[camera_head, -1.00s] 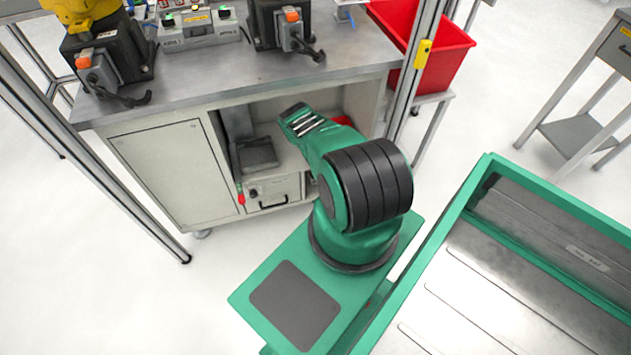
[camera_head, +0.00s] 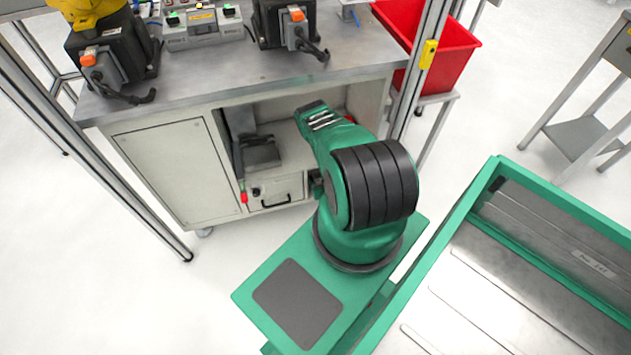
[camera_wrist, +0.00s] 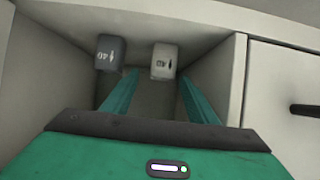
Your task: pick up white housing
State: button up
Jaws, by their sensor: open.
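The white housing (camera_wrist: 164,61) is a small pale block with a dark mark on its face. In the wrist view it sits inside a cabinet compartment, near the top centre. My gripper (camera_wrist: 158,75) is open, its two green fingers pointing toward the compartment. The white housing shows between the fingertip lines, nearer the right one, and appears just beyond them; the exact gap cannot be told. In the head view my gripper and the housing are hidden behind the arm and the workbench.
A dark grey housing (camera_wrist: 110,53) marked 40 stands left of the white one, close to the left finger. A compartment wall (camera_wrist: 237,80) rises on the right, beside a drawer front (camera_wrist: 285,90). The workbench top (camera_head: 235,85) overhangs the compartment. A red bin (camera_head: 450,60) stands behind right.

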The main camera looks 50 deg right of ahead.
aim_at(316, 173)
jog(key=shift+x, duration=2.05)
jog(key=shift+w+a+r, duration=0.1)
jog(key=shift+a, duration=0.05)
jog(key=c, duration=1.1)
jog(key=shift+r, duration=0.1)
